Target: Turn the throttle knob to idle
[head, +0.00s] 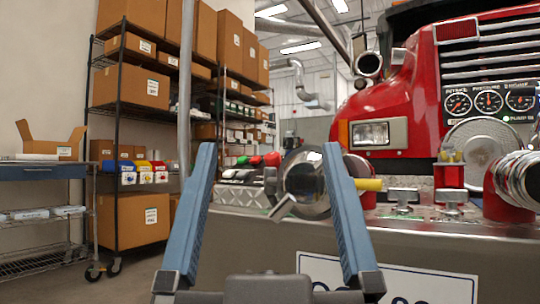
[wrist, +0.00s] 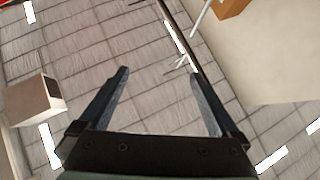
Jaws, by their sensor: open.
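The front panel of a red fire truck has two silver T-shaped knobs, one on the left (head: 403,197) and one on the right (head: 452,200). A round metal fitting (head: 322,208) with a lever and a yellow handle (head: 368,185) sits left of them. I cannot tell which control is the throttle knob. My gripper (head: 269,147) is open and empty, its blue fingers pointing up in front of the bumper. The right finger overlaps the fitting in the picture; I see no grip on it. The wrist view shows my gripper (wrist: 160,74) against the ceiling, with no knob visible.
The steel bumper (head: 440,247) with a white sign (head: 420,283) fills the lower right. Gauges (head: 488,102) and large hose fittings (head: 515,180) stand at the right. Shelves with boxes (head: 130,88) and a workbench (head: 40,171) are at the left.

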